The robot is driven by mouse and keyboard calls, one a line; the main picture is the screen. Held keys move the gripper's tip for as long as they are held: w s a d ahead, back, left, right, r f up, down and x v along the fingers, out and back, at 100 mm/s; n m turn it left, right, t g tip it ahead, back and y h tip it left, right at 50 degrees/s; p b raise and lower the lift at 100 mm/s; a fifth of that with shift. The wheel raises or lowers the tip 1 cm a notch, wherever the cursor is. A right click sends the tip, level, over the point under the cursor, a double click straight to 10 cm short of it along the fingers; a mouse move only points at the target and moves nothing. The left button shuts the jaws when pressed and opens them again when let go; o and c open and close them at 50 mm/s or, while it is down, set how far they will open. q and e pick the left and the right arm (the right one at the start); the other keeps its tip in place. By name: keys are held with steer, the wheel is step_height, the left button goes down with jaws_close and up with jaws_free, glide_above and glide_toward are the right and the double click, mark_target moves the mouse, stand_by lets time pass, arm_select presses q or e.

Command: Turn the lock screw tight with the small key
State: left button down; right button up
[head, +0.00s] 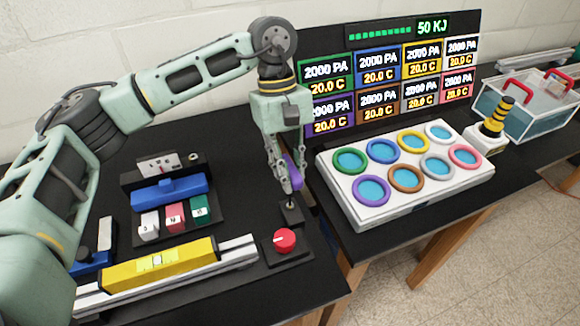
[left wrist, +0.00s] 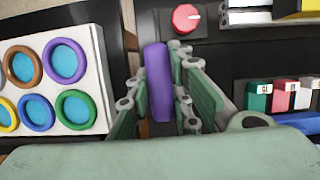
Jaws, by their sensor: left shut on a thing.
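My left gripper (head: 285,180) is shut on a purple bar (head: 295,172), which I take to be the small key. In the left wrist view, the purple bar (left wrist: 158,85) lies lengthwise between the fingers of my left gripper (left wrist: 158,95). A small black block with a short metal pin on top (head: 291,211), apparently the lock screw, stands just below the fingertips. I cannot tell whether the key touches the pin, and the key's working end is not clear. My right gripper is not in view.
A red knob (head: 285,240) on a black base sits in front of the block. A yellow bar on a rail (head: 160,264) and numbered blocks (head: 174,216) lie to the left. A white panel with coloured rings (head: 400,204) is on the right; a display board (head: 392,75) stands behind.

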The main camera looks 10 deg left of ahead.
arm_select(q)
steer(key=shift+b, duration=0.3)
stand_by(0.9)
steer(key=shift+f+b, duration=0.5)
steer(key=shift+b, duration=0.2)
stand_by(0.5)
steer(key=shift+m+b, duration=0.6)
steer(key=shift+m, duration=0.1)
steer(key=shift+f, duration=0.1)
steer(key=shift+m+y+b, duration=0.3)
steer(key=shift+m+b, duration=0.1)
steer(key=shift+m+g, duration=0.3)
steer(key=shift+m, duration=0.1)
steer(key=shift+b, duration=0.3)
